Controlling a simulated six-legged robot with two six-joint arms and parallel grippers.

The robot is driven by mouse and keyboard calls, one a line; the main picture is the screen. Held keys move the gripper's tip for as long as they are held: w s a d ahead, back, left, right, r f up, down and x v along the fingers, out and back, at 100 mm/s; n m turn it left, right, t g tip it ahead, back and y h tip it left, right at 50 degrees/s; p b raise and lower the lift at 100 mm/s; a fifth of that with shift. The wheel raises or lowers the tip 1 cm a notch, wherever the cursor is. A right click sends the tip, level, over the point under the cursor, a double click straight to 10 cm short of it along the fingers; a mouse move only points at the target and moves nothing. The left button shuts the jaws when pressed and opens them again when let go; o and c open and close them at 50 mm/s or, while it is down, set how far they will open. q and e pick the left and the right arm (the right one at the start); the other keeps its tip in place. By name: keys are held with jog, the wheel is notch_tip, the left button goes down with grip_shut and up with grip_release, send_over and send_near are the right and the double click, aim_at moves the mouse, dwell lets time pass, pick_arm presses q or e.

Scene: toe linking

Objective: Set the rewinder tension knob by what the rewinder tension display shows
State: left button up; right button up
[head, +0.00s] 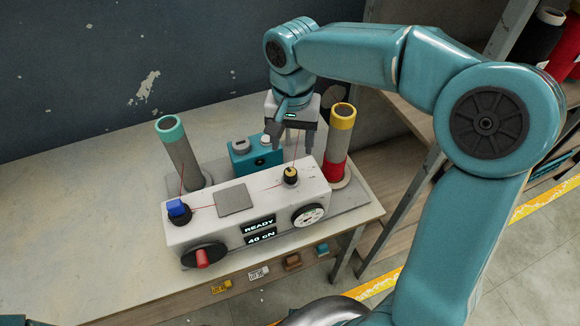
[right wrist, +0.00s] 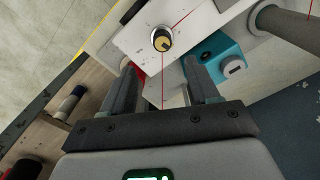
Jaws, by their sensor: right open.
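A white rewinder unit (head: 180,237) stands on the table. Its front display (head: 260,232) reads "READY" above "40 cN". A white round dial with marks (head: 308,215) is on the front right, too small to read. No label shows which is the tension knob. My right gripper (head: 293,148) is open and empty, behind and above the capped knob and apart from it. My left gripper is out of view.
A teal-topped spool (head: 184,155) and a yellow-topped spool (head: 340,135) stand behind the unit. Red thread runs across it and shows between my right fingers. A teal box (head: 255,160) is close behind. The table's left is clear.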

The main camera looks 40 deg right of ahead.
aim_at(291, 172)
notch_tip(291, 172, down, 10)
jog(key=shift+w+r, duration=0.1)
jog(key=shift+w+f, duration=0.3)
jog(key=shift+f, duration=0.1)
jog(key=shift+s+r, duration=0.15)
jog(key=shift+s, duration=0.15)
jog(key=shift+w+a, duration=0.1)
jog(key=shift+w, duration=0.1)
jog(key=c, duration=1)
jog(key=shift+s, duration=0.1)
jog(key=shift+c, duration=0.2)
